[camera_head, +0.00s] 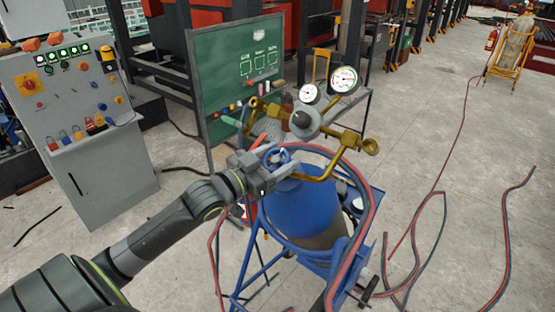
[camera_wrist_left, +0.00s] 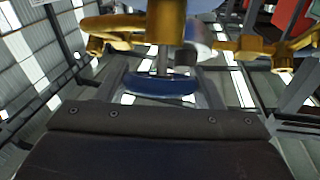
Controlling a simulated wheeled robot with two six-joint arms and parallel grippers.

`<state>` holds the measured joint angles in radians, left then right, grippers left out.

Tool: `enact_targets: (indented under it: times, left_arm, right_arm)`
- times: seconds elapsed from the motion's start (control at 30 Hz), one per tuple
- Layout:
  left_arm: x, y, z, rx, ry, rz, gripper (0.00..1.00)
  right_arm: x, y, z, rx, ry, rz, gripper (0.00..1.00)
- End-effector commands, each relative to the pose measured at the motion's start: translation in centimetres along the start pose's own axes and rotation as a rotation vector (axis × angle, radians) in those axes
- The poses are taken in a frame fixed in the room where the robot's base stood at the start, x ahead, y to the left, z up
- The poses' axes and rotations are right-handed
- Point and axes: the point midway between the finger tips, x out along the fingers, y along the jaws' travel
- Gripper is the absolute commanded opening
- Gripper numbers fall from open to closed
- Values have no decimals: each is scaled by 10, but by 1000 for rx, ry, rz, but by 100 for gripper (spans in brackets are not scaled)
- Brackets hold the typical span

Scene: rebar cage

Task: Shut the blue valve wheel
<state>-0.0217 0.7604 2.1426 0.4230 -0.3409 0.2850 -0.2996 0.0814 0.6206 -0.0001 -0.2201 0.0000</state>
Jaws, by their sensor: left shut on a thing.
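The blue valve wheel (camera_head: 277,154) sits on top of the blue gas cylinder (camera_head: 300,212), under a brass regulator (camera_head: 318,124) with two round gauges. My left gripper (camera_head: 277,163) comes in from the left and is shut on the wheel, with its fingers at either side of it. In the left wrist view the wheel (camera_wrist_left: 160,84) shows as a blue rim below a brass valve body (camera_wrist_left: 166,22), just beyond the dark gripper body. My right gripper is in neither view.
The cylinder stands in a blue cart (camera_head: 262,272), with red and grey hoses (camera_head: 358,240) looped around it and across the floor. A green chalkboard (camera_head: 235,75) stands behind. A grey control cabinet (camera_head: 75,130) stands at left. Floor at right is mostly open.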

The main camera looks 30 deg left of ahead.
Motion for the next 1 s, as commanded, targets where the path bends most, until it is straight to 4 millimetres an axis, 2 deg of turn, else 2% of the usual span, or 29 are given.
enact_targets:
  times: [0.23,0.27,0.4,0.77,1.0]
  left_arm:
    - [0,0,-1,2,2,0,38]
    - [0,0,-1,2,2,0,63]
    - [0,0,-1,2,1,0,82]
    - [-2,0,0,1,-1,-2,82]
    - [-27,-1,-2,2,-6,-2,82]
  right_arm:
    - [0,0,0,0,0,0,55]
    - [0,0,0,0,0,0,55]
    - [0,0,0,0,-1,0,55]
    - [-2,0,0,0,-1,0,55]
    - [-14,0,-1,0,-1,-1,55]
